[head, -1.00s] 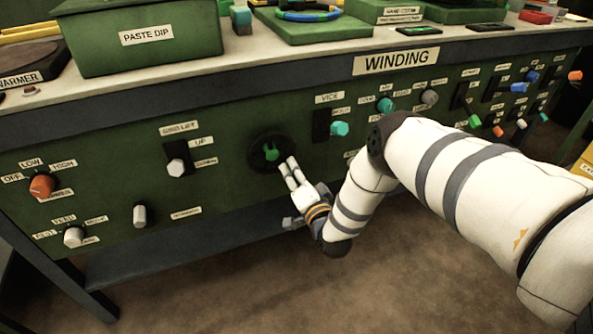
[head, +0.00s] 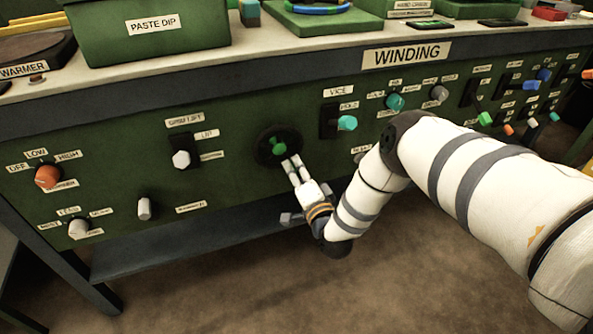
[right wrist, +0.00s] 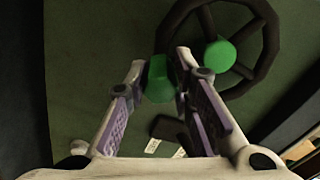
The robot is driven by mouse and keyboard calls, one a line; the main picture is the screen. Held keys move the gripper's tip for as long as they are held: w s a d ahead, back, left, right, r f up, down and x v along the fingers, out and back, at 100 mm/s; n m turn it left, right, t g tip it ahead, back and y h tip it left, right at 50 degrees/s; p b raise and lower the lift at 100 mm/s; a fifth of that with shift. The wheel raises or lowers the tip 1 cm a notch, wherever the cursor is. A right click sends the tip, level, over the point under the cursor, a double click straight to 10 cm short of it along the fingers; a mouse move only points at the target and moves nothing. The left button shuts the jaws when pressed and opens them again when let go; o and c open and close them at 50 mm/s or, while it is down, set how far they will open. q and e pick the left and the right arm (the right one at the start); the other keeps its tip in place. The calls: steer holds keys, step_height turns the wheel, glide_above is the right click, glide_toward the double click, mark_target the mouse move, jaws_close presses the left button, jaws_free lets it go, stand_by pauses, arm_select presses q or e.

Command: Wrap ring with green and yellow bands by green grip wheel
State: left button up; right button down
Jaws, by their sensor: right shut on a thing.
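The dark wheel (head: 262,153) with a green hub and green grip is on the bench's front panel. In the right wrist view the wheel's dark rim (right wrist: 272,45) and round green hub (right wrist: 219,55) show, with the green grip (right wrist: 158,82) beside the rim. My right gripper (head: 291,163) is at the lower right of the wheel; in the wrist view its fingers (right wrist: 158,78) are closed around the green grip. The banded ring (head: 318,9), mostly blue with green and yellow parts, lies on a green plate at the top edge, partly cut off. My left gripper is not in view.
A green PASTE DIP bin (head: 150,40) stands on the bench top. Several knobs and switches cover the panel, including an orange knob (head: 47,176) and a teal VICE knob (head: 347,123) near my right arm. The floor below is clear.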

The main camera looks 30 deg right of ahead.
steer(key=c, duration=1.4)
jaws_free()
steer(key=shift+o, duration=0.2)
steer(key=v, duration=1.2)
steer(key=shift+s, duration=0.1)
